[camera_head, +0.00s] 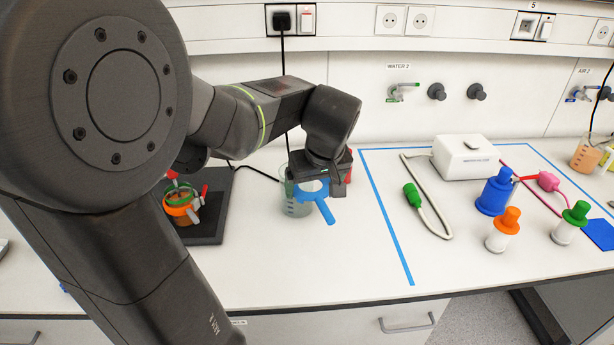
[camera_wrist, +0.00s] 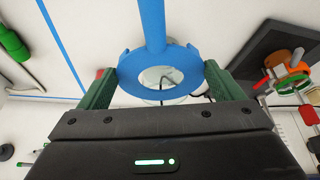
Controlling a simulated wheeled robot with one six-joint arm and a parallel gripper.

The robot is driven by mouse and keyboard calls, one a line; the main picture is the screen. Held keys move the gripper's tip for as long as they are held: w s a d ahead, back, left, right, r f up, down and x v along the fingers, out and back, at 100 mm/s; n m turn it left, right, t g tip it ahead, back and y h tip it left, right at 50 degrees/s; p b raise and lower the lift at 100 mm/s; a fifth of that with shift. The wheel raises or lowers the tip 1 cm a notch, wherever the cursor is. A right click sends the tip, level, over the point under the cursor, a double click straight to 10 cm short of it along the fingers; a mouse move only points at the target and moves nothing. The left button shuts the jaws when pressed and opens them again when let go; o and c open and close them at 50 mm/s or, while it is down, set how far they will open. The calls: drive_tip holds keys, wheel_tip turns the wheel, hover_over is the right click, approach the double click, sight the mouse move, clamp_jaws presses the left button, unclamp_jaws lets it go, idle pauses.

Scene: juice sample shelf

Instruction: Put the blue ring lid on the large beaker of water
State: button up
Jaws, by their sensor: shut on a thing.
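The blue ring lid (camera_head: 323,205) is held between the fingers of my gripper (camera_head: 313,183), its handle pointing toward the front of the table. In the wrist view, the green finger pads of my gripper (camera_wrist: 163,80) press on both sides of the blue ring lid (camera_wrist: 131,78), handle up in the picture. The large beaker of water (camera_head: 293,208) stands on the table under and just left of the ring, partly hidden by it and my gripper. Part of what looks like the beaker (camera_wrist: 160,78) shows through the ring's opening. I cannot tell whether ring and rim touch.
A dark plate (camera_head: 213,185) at the left bears a beaker of orange liquid (camera_head: 181,215) with coloured clamps.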

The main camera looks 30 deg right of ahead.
drive_tip(key=w+d+f, duration=0.1)
drive_tip(key=w+d, duration=0.1)
drive_tip(key=w, duration=0.8)
drive_tip(key=shift+w+d+f+p, duration=0.2)
drive_tip(key=shift+d+f+p, duration=0.1)
drive_tip(key=shift+d+f, duration=0.1)
drive_tip(key=shift+a+f+b, duration=0.1)
drive_tip(key=shift+f+b, duration=0.4)
drive_tip(key=shift+f, duration=0.1)
idle(1.1)
drive_tip(key=o, duration=0.8)
drive_tip(key=shift+s+r, duration=0.1)
drive_tip(key=v, duration=1.3)
drive_tip(key=shift+r, duration=0.3)
drive_tip(key=shift+f, duration=0.1)
